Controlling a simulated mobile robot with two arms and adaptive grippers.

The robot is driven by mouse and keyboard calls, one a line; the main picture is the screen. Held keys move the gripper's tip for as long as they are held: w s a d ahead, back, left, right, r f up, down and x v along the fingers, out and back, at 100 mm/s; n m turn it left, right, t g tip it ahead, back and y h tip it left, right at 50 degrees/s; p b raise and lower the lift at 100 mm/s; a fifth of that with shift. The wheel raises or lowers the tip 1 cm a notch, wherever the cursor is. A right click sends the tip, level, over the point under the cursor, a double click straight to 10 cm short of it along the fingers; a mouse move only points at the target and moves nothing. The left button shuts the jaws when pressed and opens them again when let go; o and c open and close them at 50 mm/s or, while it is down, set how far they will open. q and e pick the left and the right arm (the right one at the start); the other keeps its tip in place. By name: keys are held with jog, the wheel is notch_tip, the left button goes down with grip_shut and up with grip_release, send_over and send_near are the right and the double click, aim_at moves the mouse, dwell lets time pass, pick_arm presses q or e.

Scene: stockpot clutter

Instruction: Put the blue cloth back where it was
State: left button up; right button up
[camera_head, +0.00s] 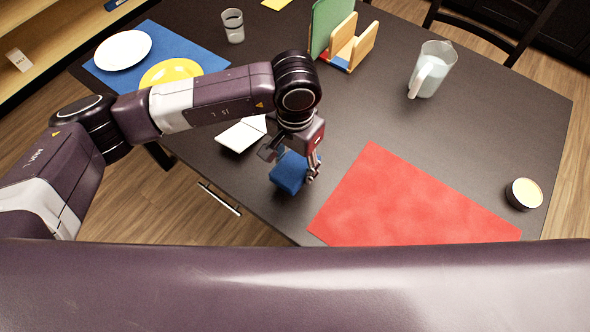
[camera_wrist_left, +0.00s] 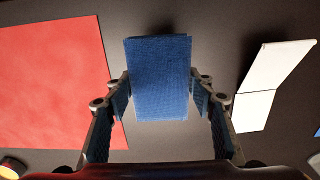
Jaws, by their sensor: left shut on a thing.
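The blue cloth (camera_head: 289,172) is a folded block held between the fingers of my left gripper (camera_head: 291,166), over the dark table near its front edge. In the left wrist view the blue cloth (camera_wrist_left: 160,78) fills the space between both fingers of the left gripper (camera_wrist_left: 161,100), which is shut on it. I cannot tell whether the cloth's underside touches the table. The red mat (camera_head: 400,205) lies flat and bare to the right of the gripper; it also shows in the left wrist view (camera_wrist_left: 55,80). My right gripper is not in view.
An open white booklet (camera_head: 240,134) lies just left of the gripper. A blue mat (camera_head: 195,50) with a white plate (camera_head: 123,50) and yellow plate (camera_head: 171,72) is far left. A glass (camera_head: 233,26), rack (camera_head: 345,45), pitcher (camera_head: 430,70) and small bowl (camera_head: 524,194) stand around.

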aim_at(295, 164)
pick_arm(q)
notch_tip(295, 164, down, 5)
jog(key=shift+r+p, duration=0.15)
jog(key=shift+p, duration=0.25)
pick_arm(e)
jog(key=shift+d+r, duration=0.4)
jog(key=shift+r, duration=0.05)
pick_arm(q)
jog(key=shift+f+b, duration=0.3)
jog(key=shift+b, duration=0.05)
jog(key=o, duration=1.1)
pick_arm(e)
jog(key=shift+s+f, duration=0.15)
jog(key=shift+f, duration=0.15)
pick_arm(q)
jog(key=shift+r, duration=0.1)
jog(key=shift+r+p, duration=0.1)
jog(key=shift+p, duration=0.2)
notch_tip(295, 164, up, 12)
jog(key=shift+r+b, duration=0.1)
jog(key=shift+b, duration=0.85)
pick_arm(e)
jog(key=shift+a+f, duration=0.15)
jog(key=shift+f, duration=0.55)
